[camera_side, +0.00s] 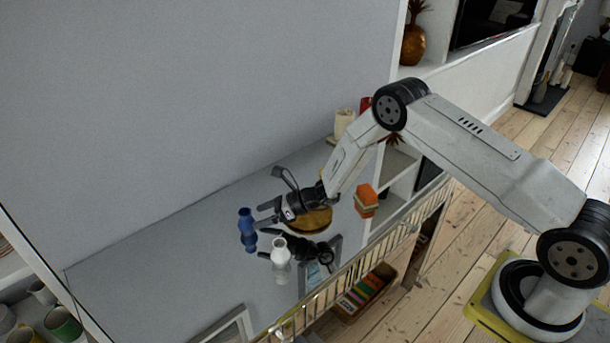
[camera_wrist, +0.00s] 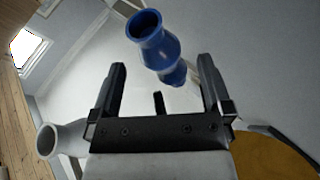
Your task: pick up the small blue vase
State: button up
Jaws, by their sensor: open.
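The small blue vase (camera_side: 247,230) stands upright on the grey top surface, left of my gripper in the side view. In the wrist view the blue vase (camera_wrist: 158,45) shows its open mouth and lies ahead, roughly between the lines of the two fingers and apart from them. My gripper (camera_side: 262,214) is open and empty, with its fingers pointing left toward the vase. In the wrist view both dark fingers of my gripper (camera_wrist: 162,82) stand wide apart.
A white vase (camera_side: 281,259) stands close in front of my gripper; it is at lower left in the wrist view (camera_wrist: 62,138). A round wooden board (camera_side: 310,220) lies behind the gripper. An orange block stack (camera_side: 367,200) stands right. A metal railing (camera_side: 345,277) runs along the front edge.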

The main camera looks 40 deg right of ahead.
aim_at(246, 217)
jog(key=shift+x, duration=2.5)
jog(key=shift+s+f, duration=0.1)
jog(key=shift+f, duration=0.05)
jog(key=c, duration=1.3)
jog(key=shift+r, duration=0.95)
jog(key=s+d+r, duration=0.2)
jog(key=s+r, duration=0.9)
jog(key=s, duration=0.2)
jog(key=shift+s+d, duration=0.35)
jog(key=shift+s, duration=0.05)
jog(key=shift+r, duration=0.1)
